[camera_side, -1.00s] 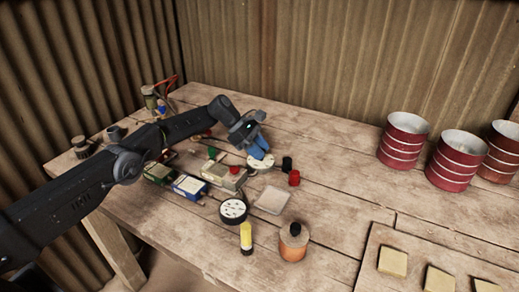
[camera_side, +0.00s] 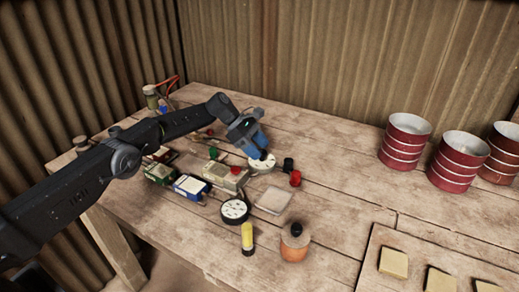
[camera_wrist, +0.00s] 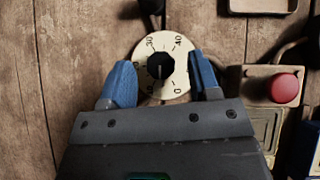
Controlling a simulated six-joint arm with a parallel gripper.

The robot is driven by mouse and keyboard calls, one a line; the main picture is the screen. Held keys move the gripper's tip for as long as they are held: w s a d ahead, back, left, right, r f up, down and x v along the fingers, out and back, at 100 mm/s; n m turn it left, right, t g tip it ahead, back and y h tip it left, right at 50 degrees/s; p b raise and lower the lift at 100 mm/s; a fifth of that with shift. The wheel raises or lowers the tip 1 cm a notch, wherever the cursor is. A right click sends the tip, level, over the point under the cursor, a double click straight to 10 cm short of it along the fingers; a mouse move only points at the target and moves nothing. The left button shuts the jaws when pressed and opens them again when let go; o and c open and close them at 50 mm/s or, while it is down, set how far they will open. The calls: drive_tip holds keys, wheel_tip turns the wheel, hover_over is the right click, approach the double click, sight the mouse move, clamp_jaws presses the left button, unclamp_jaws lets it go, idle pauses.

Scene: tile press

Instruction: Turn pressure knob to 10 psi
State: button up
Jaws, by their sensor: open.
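The pressure knob (camera_wrist: 160,65) is a black knob at the centre of a round cream dial (camera_wrist: 178,88). In the wrist view, 30 and 40 are readable at the dial's top, with a 0 at its lower right; some lower marks are partly hidden. I cannot tell the knob's exact setting. My gripper (camera_wrist: 160,61) is open, with one blue finger on each side of the knob and over the dial's edges. No contact with the knob is visible. In the side view, my gripper (camera_side: 260,149) is just above the dial (camera_side: 262,164), hiding the knob.
A box with a red button (camera_wrist: 284,88) stands close to the right of the dial in the wrist view. Red-and-white tins (camera_side: 405,142) stand right.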

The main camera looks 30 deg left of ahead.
drive_tip(key=v, duration=1.3)
drive_tip(key=s+d+r+m+t+y, duration=0.1)
drive_tip(key=s+d+m+t+y, duration=0.1)
drive_tip(key=d+m+y, duration=0.55)
drive_tip(key=s+d+r+m+t+y, duration=0.1)
drive_tip(key=s+d+r+m+y, duration=0.2)
drive_tip(key=m, duration=0.7)
drive_tip(key=shift+n+h, duration=0.25)
drive_tip(key=x, duration=0.5)
drive_tip(key=d+x, duration=0.1)
drive_tip(key=x, duration=0.9)
drive_tip(key=shift+w+d+r, duration=0.1)
drive_tip(key=shift+w+d, duration=0.15)
drive_tip(key=shift+w, duration=0.15)
drive_tip(key=shift+c, duration=0.3)
